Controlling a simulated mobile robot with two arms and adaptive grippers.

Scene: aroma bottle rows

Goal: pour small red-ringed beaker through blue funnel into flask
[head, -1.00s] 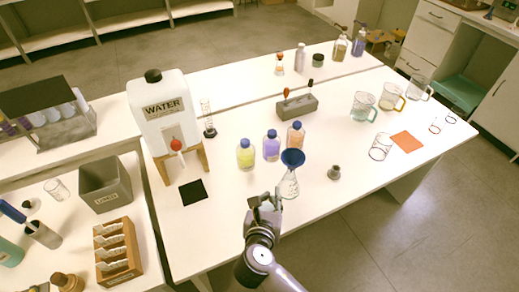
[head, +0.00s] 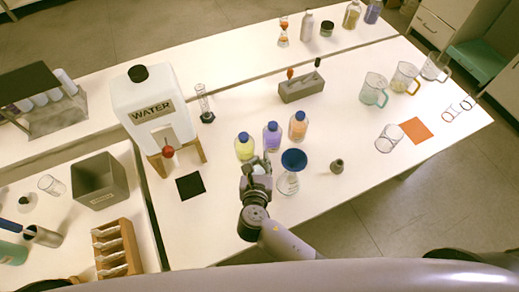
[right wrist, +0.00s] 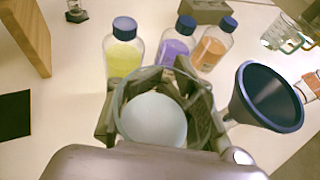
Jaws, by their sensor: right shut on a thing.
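My right gripper (head: 257,170) is shut around a small clear glass vessel (right wrist: 153,118) with pale whitish contents. I look into its round mouth in the right wrist view. It looks roughly upright. I cannot make out a red ring on it. The blue funnel (head: 294,159) sits in the neck of a clear conical flask (head: 288,184), just right of the gripper. The funnel also shows at the right in the right wrist view (right wrist: 268,96), apart from the held vessel. My left gripper is not in view.
Yellow (head: 244,147), purple (head: 272,137) and orange (head: 298,126) bottles stand close behind the gripper and funnel. A small grey object (head: 337,166) stands right of the flask. The WATER tank (head: 150,105) and black mat (head: 190,187) are left. Glassware stands around an orange mat (head: 414,131) at right.

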